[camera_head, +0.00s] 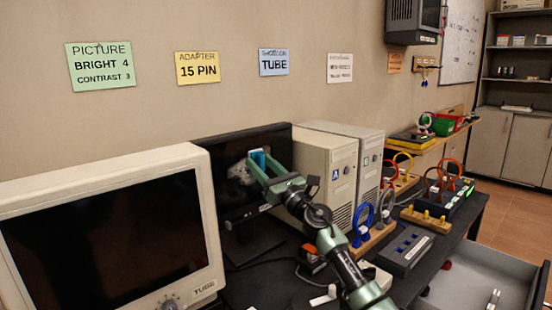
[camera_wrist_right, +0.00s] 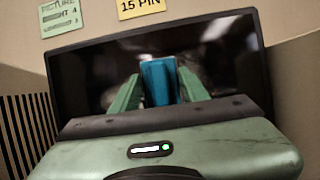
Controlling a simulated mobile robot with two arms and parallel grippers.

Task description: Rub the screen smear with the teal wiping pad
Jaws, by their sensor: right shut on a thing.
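My right gripper (camera_head: 262,167) is shut on the teal wiping pad (camera_head: 259,158), in front of the dark flat monitor (camera_head: 222,150). A pale greyish smear (camera_head: 239,173) shows on its screen, just left of the pad in the head view. In the right wrist view the pad (camera_wrist_right: 160,80) stands upright between the green fingers of the right gripper (camera_wrist_right: 160,92), before the monitor's screen (camera_wrist_right: 228,65). I cannot tell whether the pad touches the screen. Part of the screen is hidden behind the gripper. My left gripper is not in view.
A beige CRT monitor (camera_head: 105,235) stands at left, close to the flat monitor. Beige computer towers (camera_head: 325,160) stand right of it. Cable loops on wooden stands (camera_head: 375,238) and a grey switch box (camera_head: 405,248) sit on the dark desk. An open drawer (camera_head: 485,275) juts out at right.

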